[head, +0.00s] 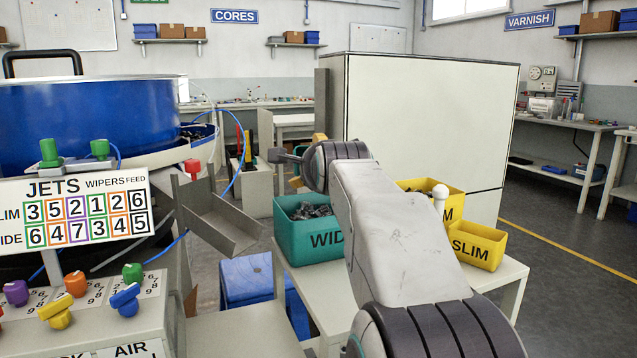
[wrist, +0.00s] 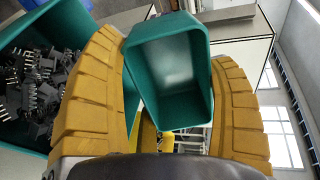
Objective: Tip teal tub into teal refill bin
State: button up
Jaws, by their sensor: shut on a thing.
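My gripper (wrist: 170,62) has its two yellow fingers shut on the sides of the teal tub (wrist: 146,88) in the wrist view. The tub's open mouth faces the camera, and its inside looks empty. The teal refill bin (wrist: 20,136) lies to the left of the fingers in the wrist view and holds a heap of dark connectors. In the head view the bin (head: 292,246) stands on a light table, its label partly covered by my arm and starting "WID". The tub cannot be seen in the head view; only bits of my yellow gripper show behind the wrist.
Two yellow bins stand right of the teal bin, a larger one (head: 448,200) and a smaller one (head: 483,245) marked SLIM. A grey chute (head: 217,217) and a blue bowl feeder (head: 85,112) are at left. A blue crate (head: 250,280) sits low beside the table (head: 508,280).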

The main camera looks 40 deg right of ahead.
jog(key=shift+t+h+b, duration=0.3)
jog(key=shift+t+b, duration=0.3)
jog(key=shift+b, duration=0.95)
jog(key=shift+w+r, duration=0.1)
jog(key=shift+r, duration=0.05)
